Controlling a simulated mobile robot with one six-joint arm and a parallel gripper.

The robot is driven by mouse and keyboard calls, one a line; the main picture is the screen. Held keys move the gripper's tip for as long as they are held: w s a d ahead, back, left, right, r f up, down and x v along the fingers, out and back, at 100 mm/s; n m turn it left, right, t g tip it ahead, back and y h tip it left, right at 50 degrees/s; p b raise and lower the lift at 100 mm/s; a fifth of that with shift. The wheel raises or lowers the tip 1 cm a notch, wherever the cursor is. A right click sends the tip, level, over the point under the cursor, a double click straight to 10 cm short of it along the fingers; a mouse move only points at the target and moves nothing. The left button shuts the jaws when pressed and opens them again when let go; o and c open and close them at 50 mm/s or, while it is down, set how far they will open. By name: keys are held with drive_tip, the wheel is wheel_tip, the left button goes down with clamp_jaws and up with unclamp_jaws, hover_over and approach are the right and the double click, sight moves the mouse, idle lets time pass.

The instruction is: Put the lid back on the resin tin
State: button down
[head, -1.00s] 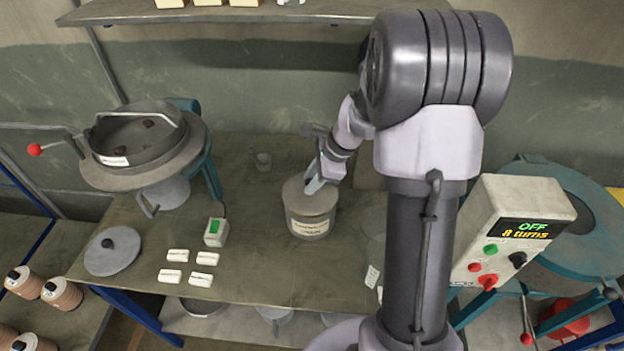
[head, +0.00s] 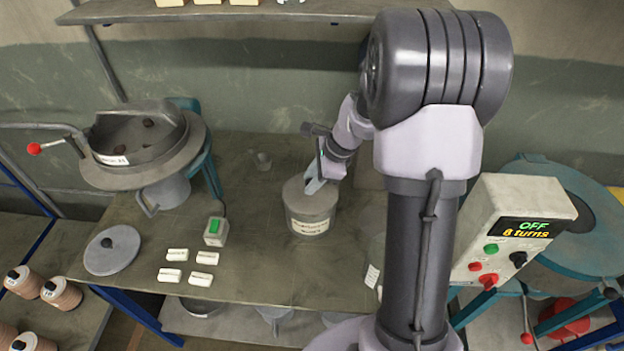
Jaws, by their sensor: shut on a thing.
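The resin tin (head: 311,222) is a grey round tin with a white label, upright on the bench. Its grey lid (head: 309,199) sits at the top of the tin; I cannot tell whether it is fully seated. My gripper (head: 314,185) is at the lid's upper edge, shut on the lid, with the arm reaching in from the right. The knob or rim between the fingers is too small to make out.
A round grey disc with a black knob (head: 112,250) lies at the bench's left. A sieve-like drum (head: 145,150) stands behind left. A control box (head: 510,235) stands right.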

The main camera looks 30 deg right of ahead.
drive_tip(key=c, duration=0.6)
unclamp_jaws()
wheel_tip(320, 180, up, 7)
drive_tip(key=p, duration=0.6)
clamp_jaws()
idle(0.4)
idle(1.0)
drive_tip(key=shift+f, duration=0.15)
drive_tip(key=shift+f+b, duration=2.2)
drive_tip(key=shift+f, duration=0.2)
drive_tip(key=shift+r, duration=0.1)
